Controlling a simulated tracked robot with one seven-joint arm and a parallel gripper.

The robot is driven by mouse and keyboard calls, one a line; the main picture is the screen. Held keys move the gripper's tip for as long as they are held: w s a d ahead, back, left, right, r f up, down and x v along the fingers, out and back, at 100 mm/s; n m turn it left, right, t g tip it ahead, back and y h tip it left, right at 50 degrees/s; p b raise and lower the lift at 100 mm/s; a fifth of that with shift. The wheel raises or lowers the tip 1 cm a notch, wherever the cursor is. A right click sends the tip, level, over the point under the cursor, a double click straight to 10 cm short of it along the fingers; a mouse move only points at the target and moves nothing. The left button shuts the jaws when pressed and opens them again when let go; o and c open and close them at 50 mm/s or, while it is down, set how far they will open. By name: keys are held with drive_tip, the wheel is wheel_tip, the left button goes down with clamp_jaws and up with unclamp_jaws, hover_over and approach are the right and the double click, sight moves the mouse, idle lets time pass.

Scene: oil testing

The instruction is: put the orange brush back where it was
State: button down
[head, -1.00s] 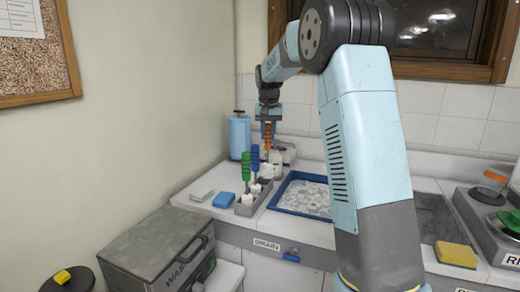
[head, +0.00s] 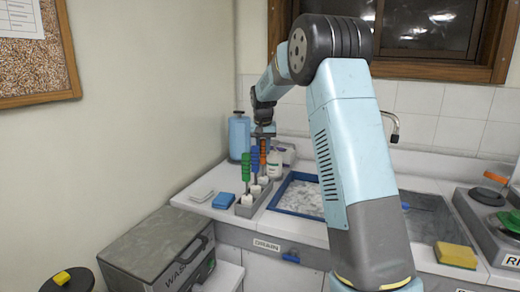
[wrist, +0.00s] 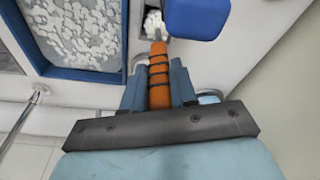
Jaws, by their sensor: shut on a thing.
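The orange brush (head: 263,152) is upright in my gripper (head: 264,141), at the far end of the grey brush rack (head: 245,211). My gripper is shut on its handle; the wrist view shows the ribbed orange handle (wrist: 159,82) between the two fingers (wrist: 159,70). Its white head is low at the rack's back end; I cannot tell whether it rests on the bottom.
A blue-rimmed drain tray (head: 281,192) is right of the rack. A blue sponge (head: 223,201) lies left of it. A blue canister (head: 239,137) and a white bottle (head: 275,165) stand close by at the back. A grey wash box (head: 155,248) is in front.

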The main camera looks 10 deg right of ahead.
drive_tip(key=c, duration=0.9)
unclamp_jaws()
wheel_tip(320, 180, up, 12)
drive_tip(key=s, duration=0.2)
drive_tip(key=s+r, duration=0.4)
drive_tip(key=s, duration=0.7)
drive_tip(key=s+r+n+t, duration=0.1)
drive_tip(key=s+t, duration=0.1)
drive_tip(key=s, duration=1.2)
drive_tip(key=s+f+n, duration=0.1)
drive_tip(key=s+f, duration=0.3)
drive_tip(key=s, duration=0.6)
drive_tip(key=s+a+f+t, duration=0.1)
drive_tip(key=s+f, duration=0.4)
drive_tip(key=s, duration=0.6)
drive_tip(key=shift+n+y, duration=0.3)
drive_tip(key=shift+n, duration=0.1)
